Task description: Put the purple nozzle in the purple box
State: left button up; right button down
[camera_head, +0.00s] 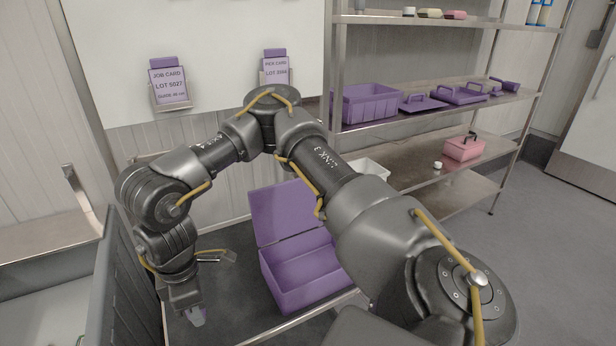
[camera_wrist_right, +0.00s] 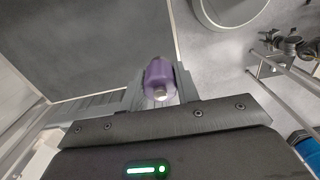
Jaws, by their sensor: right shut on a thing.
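My right gripper (camera_head: 195,312) hangs at the lower left of the head view, at the end of my arm, which bends over from the right. It is shut on the purple nozzle (camera_wrist_right: 159,76), which has a pale metal tip and sits between the fingers (camera_wrist_right: 158,84) in the right wrist view. In the head view only a small purple bit of it (camera_head: 197,319) shows below the fingers. The purple box (camera_head: 312,291) stands to the right of the gripper with its lid raised at the back. Its visible inside looks empty; my arm hides its right part. My left gripper is not in view.
The box stands on a dark-topped table (camera_head: 232,290) with a metal edge. A dark grey panel (camera_head: 108,285) rises just left of the gripper. A metal shelf rack (camera_head: 430,115) at the right holds purple bins and a pink box (camera_head: 463,149). The wall is behind.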

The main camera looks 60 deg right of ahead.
aim_at(294, 282)
jog(key=u, duration=1.05)
jog(key=i, duration=1.2)
jog(key=z, duration=2.6)
